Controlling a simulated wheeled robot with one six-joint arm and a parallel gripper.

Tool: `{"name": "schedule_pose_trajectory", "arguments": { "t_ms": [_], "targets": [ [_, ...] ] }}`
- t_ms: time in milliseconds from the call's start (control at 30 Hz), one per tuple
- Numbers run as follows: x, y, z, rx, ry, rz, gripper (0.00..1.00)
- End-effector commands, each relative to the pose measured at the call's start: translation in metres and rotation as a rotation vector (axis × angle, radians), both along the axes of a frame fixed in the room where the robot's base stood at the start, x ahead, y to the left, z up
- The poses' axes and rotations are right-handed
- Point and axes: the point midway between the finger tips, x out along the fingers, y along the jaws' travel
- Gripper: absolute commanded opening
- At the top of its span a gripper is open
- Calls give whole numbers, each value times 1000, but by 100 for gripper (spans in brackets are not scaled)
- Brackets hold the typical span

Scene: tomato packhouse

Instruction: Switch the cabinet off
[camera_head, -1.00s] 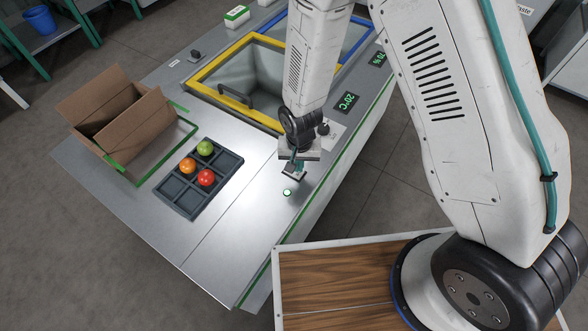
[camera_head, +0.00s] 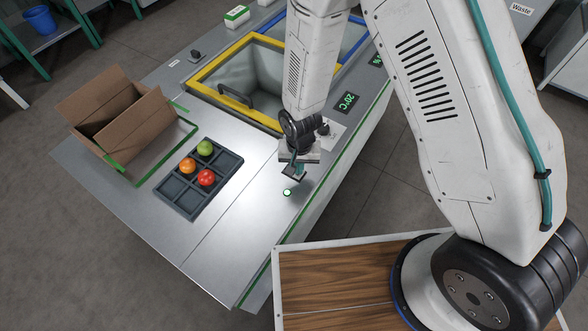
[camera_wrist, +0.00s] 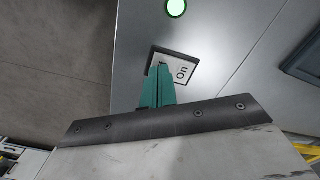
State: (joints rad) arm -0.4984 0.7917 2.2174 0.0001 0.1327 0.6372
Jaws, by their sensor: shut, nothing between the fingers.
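The switch plate (camera_wrist: 187,70), dark-rimmed and marked "On", lies on the metal worktop in the wrist view. A round green lamp (camera_wrist: 176,8) beside it is lit; it also shows in the head view (camera_head: 287,192). My gripper (camera_wrist: 160,70) is shut and empty, its teal fingertips over the left part of the plate and hiding part of it. I cannot tell if they touch it. In the head view my gripper (camera_head: 294,174) points down just behind the lamp. The cabinet's green display (camera_head: 347,103) reads 20°C.
A dark tray (camera_head: 178,205) with green, orange and red tomatoes and an open cardboard box (camera_head: 122,118) stand to the left. A yellow-framed bin opening (camera_head: 213,67) lies behind. The worktop between tray and lamp is clear.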

Motion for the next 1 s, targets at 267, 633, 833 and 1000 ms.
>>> {"name": "schedule_pose_trajectory", "arguments": {
  "t_ms": [267, 633, 833, 1000],
  "targets": [
    [0, 0, -4, 0, -1, 0, 0],
    [0, 0, 3, 1, -1, 0, 0],
    [1, 0, 19, 1, -2, 0, 0],
    [1, 0, 33, 2, -2, 0, 0]
  ]
}}
